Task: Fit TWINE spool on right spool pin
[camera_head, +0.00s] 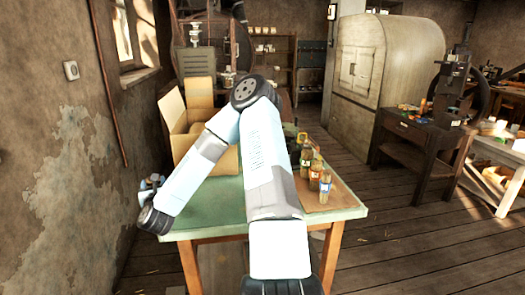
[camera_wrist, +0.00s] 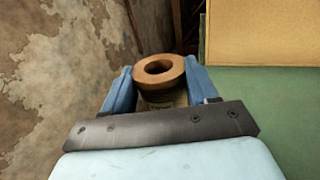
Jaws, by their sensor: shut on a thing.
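My gripper (camera_wrist: 158,78) is shut on a spool (camera_wrist: 177,72) with a brown wooden flange and a round hole in its middle. The spool sits upright between the two blue fingers in the wrist view, and a paler body with a label shows below the flange. The label is too small to read, so I cannot tell if it says TWINE. In the head view my gripper (camera_head: 151,184) is at the left, just off the left edge of the green table (camera_head: 225,212). The spool is hard to make out there. I cannot pick out the right spool pin in either view.
An open cardboard box (camera_head: 188,125) stands on the table, behind my arm; it also shows in the wrist view (camera_wrist: 265,35). Small bottles (camera_head: 325,188) stand at the table's right. A peeling wall (camera_head: 55,150) is on the left. A dark workbench (camera_head: 425,135) stands at the right.

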